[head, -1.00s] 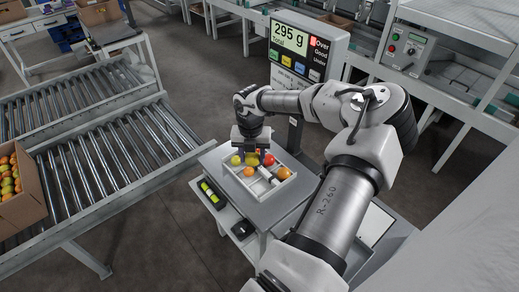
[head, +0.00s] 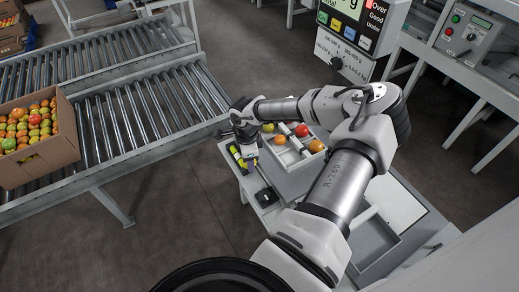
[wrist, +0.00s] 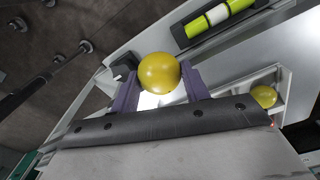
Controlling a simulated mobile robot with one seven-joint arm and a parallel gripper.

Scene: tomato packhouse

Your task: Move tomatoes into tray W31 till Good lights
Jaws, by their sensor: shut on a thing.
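My gripper (head: 247,158) is shut on a yellow tomato (wrist: 159,73), which sits between the two fingers in the wrist view. The gripper hangs just left of the pale, divided tray (head: 308,162), over the stand's left edge. In the tray lie a yellow tomato (head: 268,127), a red one (head: 302,130) and two orange ones (head: 280,140). The wrist view shows one yellow tomato (wrist: 264,96) in the tray's corner. I cannot read a tray label. The scale display (head: 350,15) is cut off at the top; its red Over field (head: 378,5) is lit.
A carton of mixed tomatoes (head: 37,140) stands on the roller conveyor (head: 130,125) at left. A control box (head: 468,35) is at upper right.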

